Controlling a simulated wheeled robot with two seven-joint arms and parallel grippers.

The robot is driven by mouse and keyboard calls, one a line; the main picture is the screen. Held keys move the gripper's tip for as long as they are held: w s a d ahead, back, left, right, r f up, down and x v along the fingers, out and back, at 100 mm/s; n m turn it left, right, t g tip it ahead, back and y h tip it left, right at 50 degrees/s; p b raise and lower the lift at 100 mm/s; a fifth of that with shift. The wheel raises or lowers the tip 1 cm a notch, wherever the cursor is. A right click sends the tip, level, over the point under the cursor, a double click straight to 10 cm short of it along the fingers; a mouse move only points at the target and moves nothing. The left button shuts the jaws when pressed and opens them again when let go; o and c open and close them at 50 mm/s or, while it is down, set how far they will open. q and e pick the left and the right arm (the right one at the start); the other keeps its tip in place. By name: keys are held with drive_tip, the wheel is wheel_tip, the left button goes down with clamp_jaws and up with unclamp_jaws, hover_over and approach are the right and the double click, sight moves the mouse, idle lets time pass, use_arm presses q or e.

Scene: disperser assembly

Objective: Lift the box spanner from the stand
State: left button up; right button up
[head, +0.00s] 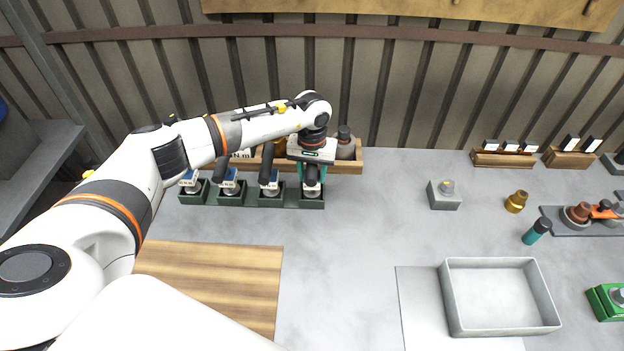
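A dark green stand (255,203) with several slots stands at the back of the table, left of centre. Dark-handled tools with small white and blue labels stand upright in its other slots, such as the one third from the left (271,181). My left gripper (312,178) points down over the rightmost slot, its green fingers on either side of the tool there, which I take as the box spanner (312,190). Its upper part is hidden by the gripper, and it still sits in the slot. Whether the fingers press on it is too small to tell. My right gripper is out of view.
A wooden rack (346,162) with bottles stands close behind the stand. A wooden board (215,285) lies in front. A grey tray (500,298), a grey block (444,196), a brass part (516,201) and a teal-black cylinder (536,231) are to the right. The table's middle is clear.

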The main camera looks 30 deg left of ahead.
use_arm(q)
drive_tip(key=c, duration=0.8)
drive_tip(key=shift+w, duration=0.1)
drive_tip(key=shift+r, duration=0.15)
